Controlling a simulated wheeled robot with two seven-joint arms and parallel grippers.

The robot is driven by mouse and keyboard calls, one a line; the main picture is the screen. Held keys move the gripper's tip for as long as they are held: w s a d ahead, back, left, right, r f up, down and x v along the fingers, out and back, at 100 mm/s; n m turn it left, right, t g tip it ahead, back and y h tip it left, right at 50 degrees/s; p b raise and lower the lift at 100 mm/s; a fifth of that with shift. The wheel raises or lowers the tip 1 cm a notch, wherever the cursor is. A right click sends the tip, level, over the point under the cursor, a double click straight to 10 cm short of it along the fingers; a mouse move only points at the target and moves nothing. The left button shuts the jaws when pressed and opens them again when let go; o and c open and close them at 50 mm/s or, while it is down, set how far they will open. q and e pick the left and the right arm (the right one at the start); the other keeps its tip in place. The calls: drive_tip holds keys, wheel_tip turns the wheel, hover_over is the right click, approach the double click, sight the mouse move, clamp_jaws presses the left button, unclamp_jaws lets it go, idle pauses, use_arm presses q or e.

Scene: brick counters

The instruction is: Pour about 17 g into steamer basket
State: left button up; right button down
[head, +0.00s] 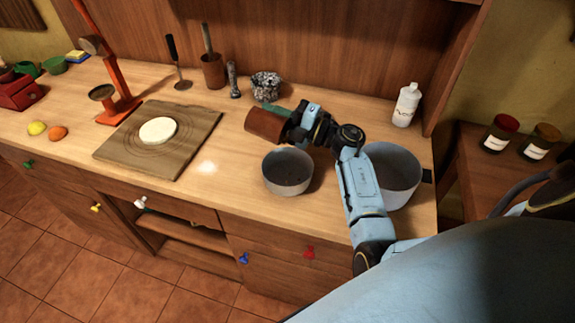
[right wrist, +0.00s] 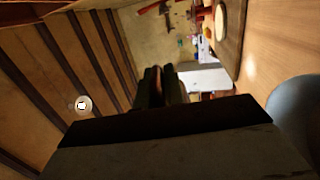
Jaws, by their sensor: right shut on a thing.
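My right gripper (head: 287,122) is shut on a reddish-brown cup (head: 264,125), held above the counter and tipped well over to the left. The cup's inside is not visible, and I see no stream falling from it. A smaller grey round vessel (head: 287,181), which looks like the steamer basket, stands on the counter just below and in front of the cup. A few dark specks show inside it. In the right wrist view the dark gripper fingers (right wrist: 157,86) show, but the cup cannot be made out clearly. My left gripper is out of view.
A larger grey pot (head: 408,188) stands right, partly behind my forearm. A white bottle (head: 406,105) stands behind it. A crumpled dark-and-white item (head: 265,85) is behind the cup. A wooden board (head: 118,150) with a pale disc (head: 158,131) lies left.

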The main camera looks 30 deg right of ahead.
drive_tip(key=shift+s+d+r+t+y+b, duration=0.1)
drive_tip(key=shift+r+t+y+b, duration=0.1)
drive_tip(key=shift+r+b, duration=0.15)
drive_tip(key=shift+s+r+t+y+b, duration=0.1)
drive_tip(key=shift+r+t+b, duration=0.1)
drive_tip(key=shift+r+b, duration=0.15)
idle(0.7)
